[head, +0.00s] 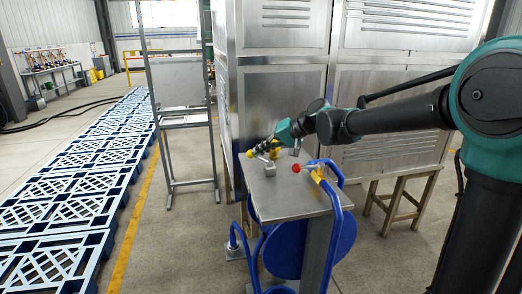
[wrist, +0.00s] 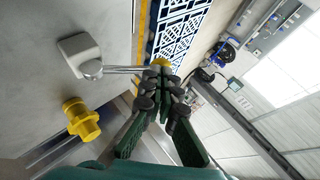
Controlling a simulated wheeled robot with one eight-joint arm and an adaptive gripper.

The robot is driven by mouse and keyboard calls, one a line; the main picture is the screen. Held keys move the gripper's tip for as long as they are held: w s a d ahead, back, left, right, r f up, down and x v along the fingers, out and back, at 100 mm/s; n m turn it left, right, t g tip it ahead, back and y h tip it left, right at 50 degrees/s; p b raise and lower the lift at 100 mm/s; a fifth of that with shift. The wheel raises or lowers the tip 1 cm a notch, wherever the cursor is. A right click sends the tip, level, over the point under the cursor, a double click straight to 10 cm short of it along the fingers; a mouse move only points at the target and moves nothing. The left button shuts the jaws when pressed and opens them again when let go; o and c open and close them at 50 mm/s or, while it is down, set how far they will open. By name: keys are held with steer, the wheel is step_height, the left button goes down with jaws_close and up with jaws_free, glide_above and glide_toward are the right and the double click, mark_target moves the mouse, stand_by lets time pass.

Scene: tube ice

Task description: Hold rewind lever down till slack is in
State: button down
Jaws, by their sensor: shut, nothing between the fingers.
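A lever with a thin metal rod (wrist: 122,69) and a yellow ball knob (head: 249,153) comes out of a grey block (head: 268,167) on the metal stand top. In the wrist view the grey block (wrist: 80,48) is at upper left, and the yellow knob (wrist: 160,59) shows just past my fingertips. My gripper (wrist: 162,76) is shut and empty, at the knob end of the rod. It partly covers the rod's end; I cannot tell whether it touches. In the head view my gripper (head: 262,147) is close above the knob and block. A blue hose reel (head: 285,248) hangs below the top.
A red knob (head: 296,168) is on the stand's right side by a blue hose (head: 337,212) with a yellow fitting. Another yellow fitting (wrist: 83,120) stands beside the lever. A large metal cabinet (head: 285,105) is behind. Blue pallets (head: 75,180) lie on the left floor.

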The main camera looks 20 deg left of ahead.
steer(key=shift+s+a, duration=0.1)
steer(key=shift+a, duration=0.05)
steer(key=shift+s+a+f+n+t+h, duration=0.4)
steer(key=shift+a+f+h, duration=0.15)
steer(key=shift+h, duration=0.55)
steer(key=shift+s+a+f+n+t+h, duration=0.3)
steer(key=shift+a+f+t+h, duration=0.35)
steer(key=shift+h, duration=0.45)
steer(key=shift+f, duration=0.45)
steer(key=shift+s+f, duration=0.1)
stand_by(2.8)
steer(key=shift+d+r, duration=0.2)
steer(key=shift+r, duration=0.3)
steer(key=v, duration=1.3)
steer(key=shift+s+a, duration=0.25)
steer(key=shift+r, duration=0.1)
